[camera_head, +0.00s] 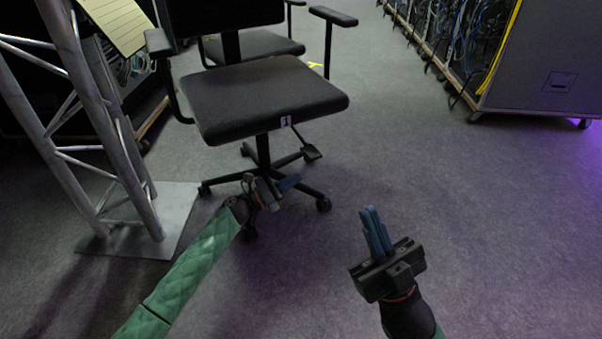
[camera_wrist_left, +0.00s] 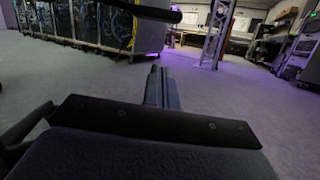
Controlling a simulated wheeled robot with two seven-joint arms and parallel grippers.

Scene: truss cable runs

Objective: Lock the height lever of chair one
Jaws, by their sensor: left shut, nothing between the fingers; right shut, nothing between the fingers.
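Chair one is a dark office chair (camera_head: 262,97) with a small white label marked 1 on the front edge of its seat. Its height lever (camera_head: 309,150) hangs below the right side of the seat on a thin rod and ends in a dark paddle. My left gripper (camera_head: 290,182) is shut and empty, low in front of the chair base, left of and below the lever paddle, apart from it. Its blue fingers (camera_wrist_left: 160,88) show in the left wrist view, pointing across open floor. My right gripper (camera_head: 374,228) is shut and empty over the floor, right of the chair.
A second chair (camera_head: 254,45) stands behind chair one. A metal truss (camera_head: 100,110) on a flat base plate (camera_head: 178,215) stands at left. A flight case (camera_head: 540,65) and cable racks (camera_head: 455,40) line the back right. The floor right of the chair is clear.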

